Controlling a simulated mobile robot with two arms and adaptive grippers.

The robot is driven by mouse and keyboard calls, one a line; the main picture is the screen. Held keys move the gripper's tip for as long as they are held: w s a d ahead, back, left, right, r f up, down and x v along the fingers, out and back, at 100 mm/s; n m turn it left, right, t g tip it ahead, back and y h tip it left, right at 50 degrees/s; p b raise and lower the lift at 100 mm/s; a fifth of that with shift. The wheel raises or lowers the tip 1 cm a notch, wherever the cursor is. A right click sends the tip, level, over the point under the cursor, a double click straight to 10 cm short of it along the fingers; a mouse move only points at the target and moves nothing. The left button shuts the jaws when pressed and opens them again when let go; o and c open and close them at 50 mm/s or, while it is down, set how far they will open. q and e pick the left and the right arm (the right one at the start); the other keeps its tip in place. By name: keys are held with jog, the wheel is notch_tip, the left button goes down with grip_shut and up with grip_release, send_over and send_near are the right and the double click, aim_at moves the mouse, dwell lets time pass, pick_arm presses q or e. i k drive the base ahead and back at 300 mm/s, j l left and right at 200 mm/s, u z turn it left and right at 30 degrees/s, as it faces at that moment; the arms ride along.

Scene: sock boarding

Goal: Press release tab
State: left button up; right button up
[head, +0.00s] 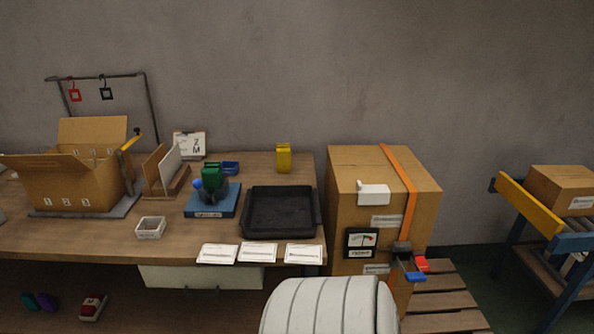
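A large cardboard box (352,185) stands on a wooden pallet to the right of the table. An orange strap (401,180) runs over its top and down the front. A dark buckle (402,247) sits on the strap at the front. A red tab (421,264) and a blue tab (415,277) stick out from the buckle; I cannot tell which is the release tab. A gauge (361,242) with a needle is on the box front, left of the buckle. Neither of my grippers is in view.
The wooden table (110,244) holds an open carton (72,187), a black tray (280,230), a blue-based fixture (212,208) and several white cards. The pallet (450,300) has bare slats right of the box. A conveyor (535,212) with another box stands at the far right.

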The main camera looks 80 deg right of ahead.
aim_at(421, 261)
jog(key=z, duration=3.45)
